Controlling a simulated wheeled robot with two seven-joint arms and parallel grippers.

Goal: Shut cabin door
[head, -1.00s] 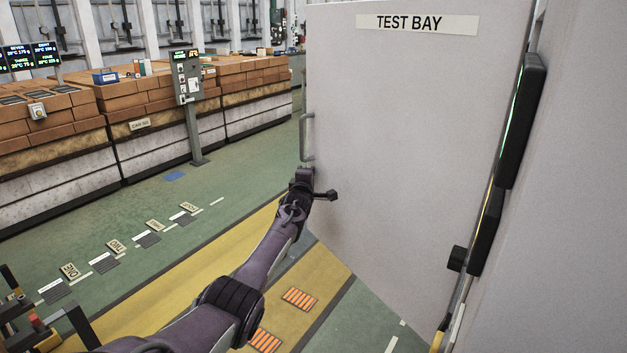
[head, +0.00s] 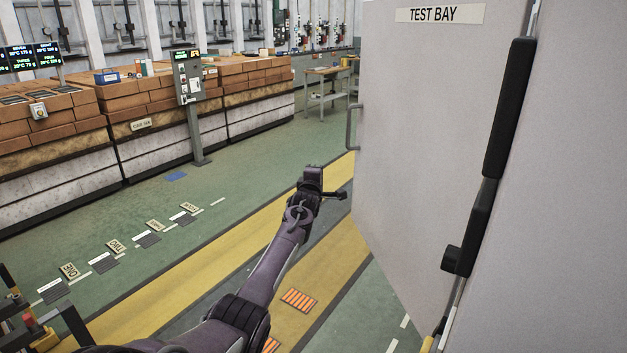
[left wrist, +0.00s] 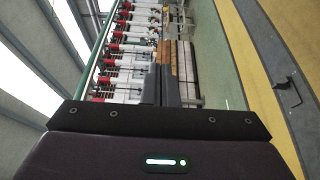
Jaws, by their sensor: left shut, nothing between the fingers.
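The cabin door (head: 430,150) is a tall pale grey panel with a "TEST BAY" sign (head: 440,14) at its top. It stands open at an angle, its free edge to the left. A grey pull handle (head: 352,127) sits on that edge. My left gripper (head: 312,176) is left of the door and below the handle, with a visible gap to the door's edge. In the left wrist view its dark fingers (left wrist: 168,85) are together with nothing between them. My right gripper is not in view.
A grey wall (head: 570,200) fills the right side, with black bar-shaped parts (head: 508,110) along the door's right edge. A control post (head: 190,95) and brick stacks (head: 60,120) stand at the left. Green and yellow floor between is mostly clear.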

